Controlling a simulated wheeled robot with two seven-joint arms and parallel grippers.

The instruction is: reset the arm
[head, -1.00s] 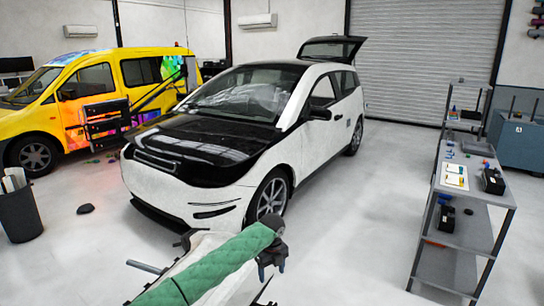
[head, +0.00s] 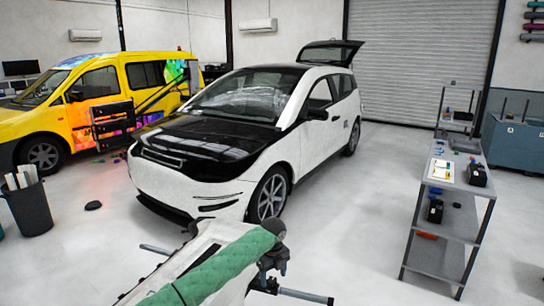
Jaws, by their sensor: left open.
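My left arm, partly under a green quilted cover, comes in from the bottom left. My left gripper (head: 274,270) is at its end, low in the middle of the head view. It is dark, small and open, with nothing seen between its fingers. It is in front of the white and black car (head: 225,188), apart from it, over the floor nearer to me. My right gripper is not in view.
A grey shelf cart (head: 450,232) with small items stands at the right. A yellow van (head: 95,85) is at the back left, and a dark bin (head: 30,208) holding rolls is at the left edge. The floor (head: 345,215) between car and cart is clear.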

